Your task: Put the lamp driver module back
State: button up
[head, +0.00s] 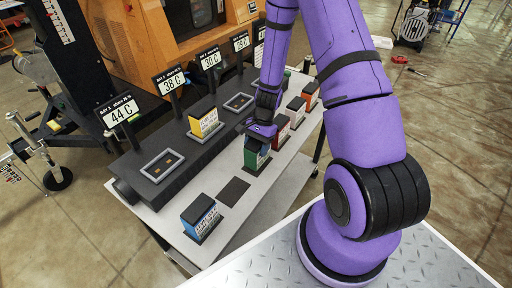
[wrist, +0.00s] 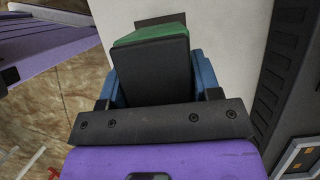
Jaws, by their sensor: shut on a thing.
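My gripper (head: 260,132) is shut on a green module (head: 254,155), over the row of modules on the pale bench top. In the wrist view the green module (wrist: 152,34), with a dark face, sits between the blue fingers of my gripper (wrist: 160,82). A dark pad lies just beyond it; I cannot tell whether the module touches the bench. Bay 1, under the "44 C" sign, is an empty grey frame (head: 163,166). A yellow module (head: 205,123) stands in the "38 C" bay. The "30 C" bay frame (head: 239,102) is empty. I cannot read which module is the lamp driver.
A blue module (head: 200,217) stands at the near end of the bench, beside an empty dark pad (head: 233,191). Red modules (head: 281,131) and an orange one (head: 310,95) stand beyond my gripper. Sign posts (head: 125,127) rise behind the bays.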

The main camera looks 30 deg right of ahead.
jog(key=shift+f, duration=0.75)
jog(key=shift+f, duration=0.15)
jog(key=o, duration=1.3)
